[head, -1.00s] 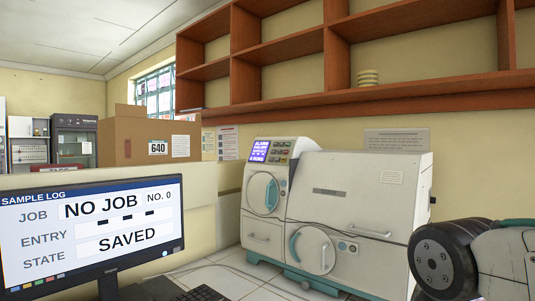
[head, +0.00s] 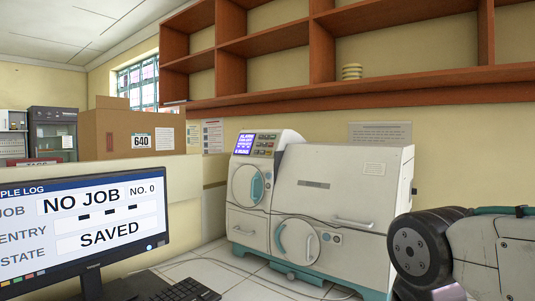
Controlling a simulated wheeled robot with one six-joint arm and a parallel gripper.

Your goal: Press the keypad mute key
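The culture incubator (head: 345,200) is a white cabinet with teal trim on the tiled bench, in the middle of the head view. Its control panel at the top left has a lit purple-blue display (head: 244,143) with small text that seems to begin with an alarm line. Beside the display is the keypad (head: 265,144), a small block of keys. The key labels are too small to read, so I cannot tell which is mute. My arm shows at the right edge, but my gripper is out of view.
A monitor (head: 80,225) reading NO JOB and SAVED stands at front left, with a black keyboard (head: 183,290) beside it. A cardboard box (head: 110,134) marked 640 sits behind. Wooden shelves (head: 400,85) hang above the incubator.

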